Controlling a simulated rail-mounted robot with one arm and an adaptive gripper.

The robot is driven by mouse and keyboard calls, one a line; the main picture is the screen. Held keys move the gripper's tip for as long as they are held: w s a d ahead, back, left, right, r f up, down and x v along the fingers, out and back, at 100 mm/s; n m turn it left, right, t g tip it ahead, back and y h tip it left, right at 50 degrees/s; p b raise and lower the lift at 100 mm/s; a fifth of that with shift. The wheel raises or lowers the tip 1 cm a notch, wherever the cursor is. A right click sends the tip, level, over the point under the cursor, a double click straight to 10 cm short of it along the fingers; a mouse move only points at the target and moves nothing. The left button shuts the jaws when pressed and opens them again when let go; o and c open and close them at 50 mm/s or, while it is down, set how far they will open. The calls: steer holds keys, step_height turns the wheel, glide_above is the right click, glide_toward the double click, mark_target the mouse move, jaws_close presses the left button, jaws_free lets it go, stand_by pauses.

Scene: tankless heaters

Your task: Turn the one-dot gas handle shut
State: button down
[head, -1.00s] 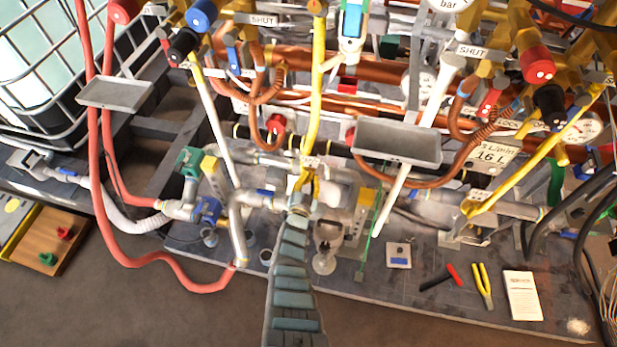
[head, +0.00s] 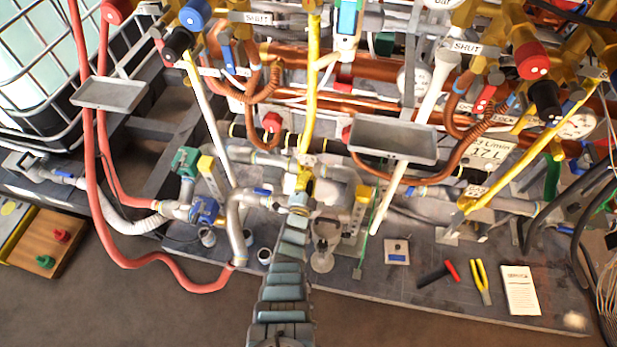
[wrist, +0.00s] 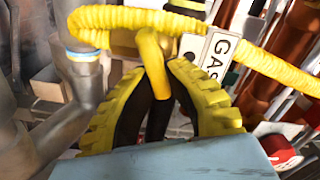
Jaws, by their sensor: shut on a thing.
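My gripper (wrist: 160,72) has yellow ribbed fingers with dark inner pads. In the wrist view they are closed around a yellow gas handle (wrist: 152,55) that curves down between them from a brass-coloured fitting. A white GAS tag (wrist: 219,52) hangs just right of the handle. No dot shows on the part of the handle in sight, and its lower end is hidden between the fingers. In the head view my gripper (head: 304,182) is at the foot of the upright yellow gas pipe (head: 313,85), and the handle is too small to make out.
A yellow corrugated hose (wrist: 265,63) passes above my fingers. A grey pipe (wrist: 80,85) stands close at left. In the head view a grey tray (head: 393,140) hangs right of the gas pipe.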

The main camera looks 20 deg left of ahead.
steer(key=shift+f, duration=0.2)
stand_by(0.4)
steer(key=c, duration=1.1)
jaws_free()
steer(key=shift+r, duration=0.1)
steer(key=shift+o, duration=0.2)
steer(key=shift+r, duration=0.15)
